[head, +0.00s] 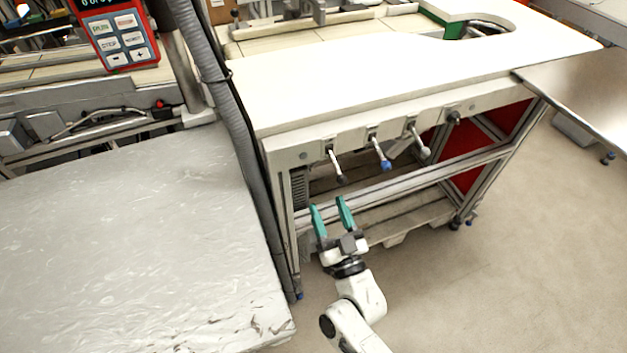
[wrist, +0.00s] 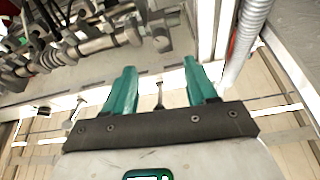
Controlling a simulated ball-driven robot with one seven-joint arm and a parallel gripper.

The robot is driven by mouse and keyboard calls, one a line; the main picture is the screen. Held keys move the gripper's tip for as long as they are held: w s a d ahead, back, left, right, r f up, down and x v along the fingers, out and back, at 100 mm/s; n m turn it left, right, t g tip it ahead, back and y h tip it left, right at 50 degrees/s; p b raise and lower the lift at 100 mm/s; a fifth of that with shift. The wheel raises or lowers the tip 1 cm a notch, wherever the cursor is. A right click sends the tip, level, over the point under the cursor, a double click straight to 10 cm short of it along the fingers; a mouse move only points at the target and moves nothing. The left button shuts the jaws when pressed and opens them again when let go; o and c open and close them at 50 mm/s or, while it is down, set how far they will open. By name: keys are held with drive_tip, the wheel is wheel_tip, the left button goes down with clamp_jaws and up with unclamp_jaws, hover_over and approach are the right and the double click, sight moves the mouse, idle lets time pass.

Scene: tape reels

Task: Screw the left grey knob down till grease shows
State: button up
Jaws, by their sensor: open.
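Under the front edge of the white bench (head: 400,72) hang several short levers. From left to right they are a dark-tipped lever (head: 337,168), a blue-tipped lever (head: 381,154) and a grey-tipped lever (head: 420,143). I cannot tell which part is the left grey knob, and no grease can be made out. My gripper (head: 329,203) has teal fingers, is open and empty, and is below and in front of the dark-tipped lever, apart from it. In the wrist view my gripper (wrist: 159,70) has a thin lever (wrist: 159,94) showing between its fingers.
A grey-white wrapped block (head: 125,235) fills the lower left. A grey corrugated hose (head: 235,140) runs down beside the bench's left leg. A red keypad (head: 117,35) hangs at upper left. A lower frame rail (head: 400,183) crosses behind my gripper.

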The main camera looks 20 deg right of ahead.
drive_tip(key=x, duration=1)
drive_tip(key=shift+w+p, duration=0.25)
drive_tip(key=shift+p, duration=0.05)
drive_tip(key=shift+r, duration=0.1)
drive_tip(key=shift+c, duration=0.5)
drive_tip(key=c, duration=1)
drive_tip(key=shift+o, duration=0.2)
drive_tip(key=shift+r, duration=0.1)
